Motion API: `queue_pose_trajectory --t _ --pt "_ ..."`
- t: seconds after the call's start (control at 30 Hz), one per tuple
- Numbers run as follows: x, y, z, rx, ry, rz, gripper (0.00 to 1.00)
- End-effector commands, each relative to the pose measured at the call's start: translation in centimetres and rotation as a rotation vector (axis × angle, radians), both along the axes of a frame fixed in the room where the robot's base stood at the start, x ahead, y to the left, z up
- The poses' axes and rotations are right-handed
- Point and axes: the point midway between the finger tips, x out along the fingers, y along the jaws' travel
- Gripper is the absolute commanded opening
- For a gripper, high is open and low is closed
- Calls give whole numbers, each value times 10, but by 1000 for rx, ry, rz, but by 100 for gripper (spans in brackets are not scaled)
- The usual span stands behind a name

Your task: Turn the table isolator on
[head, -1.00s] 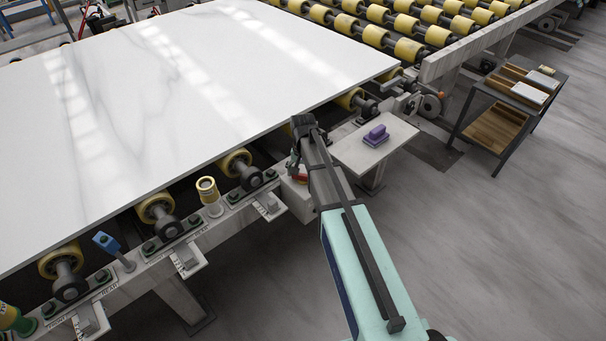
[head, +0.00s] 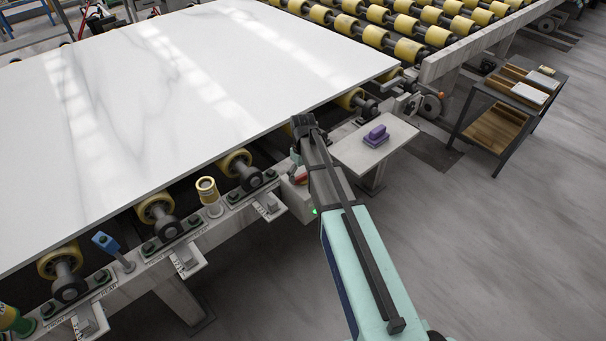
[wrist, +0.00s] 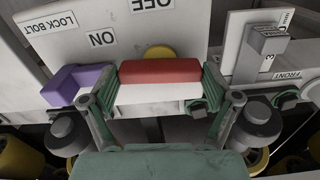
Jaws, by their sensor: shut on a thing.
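The table isolator is a pale box (head: 297,199) on the near rail of the slab table. In the wrist view its panel (wrist: 185,25) carries ON and OFF labels and a yellow round part (wrist: 160,53). Its red handle (wrist: 160,72) lies crosswise, closer to the ON label than to OFF. My gripper (wrist: 160,78) is shut on the handle, one finger at each end. In the head view my arm partly hides the box, and only a bit of red (head: 301,175) shows. A small green light (head: 315,211) glows on the box beside my arm.
A purple block (head: 376,136) rests on a small side shelf (head: 395,142) right of my arm. A white slab (head: 180,90) covers the rollers. Rail posts, brackets and a yellow-topped post (head: 207,188) stand to the left.

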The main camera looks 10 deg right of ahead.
Motion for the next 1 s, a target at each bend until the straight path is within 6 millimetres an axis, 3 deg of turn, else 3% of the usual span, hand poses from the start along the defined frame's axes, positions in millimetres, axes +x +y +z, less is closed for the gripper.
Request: queue_pose_trajectory --t 0.3,0.77,0.8,1.0 --pt "-1 0 -1 -1 2 95 53" --pt "-1 0 -1 -1 2 108 53" --pt "-1 0 -1 -1 2 108 100" --pt "0 0 0 0 1 106 100"
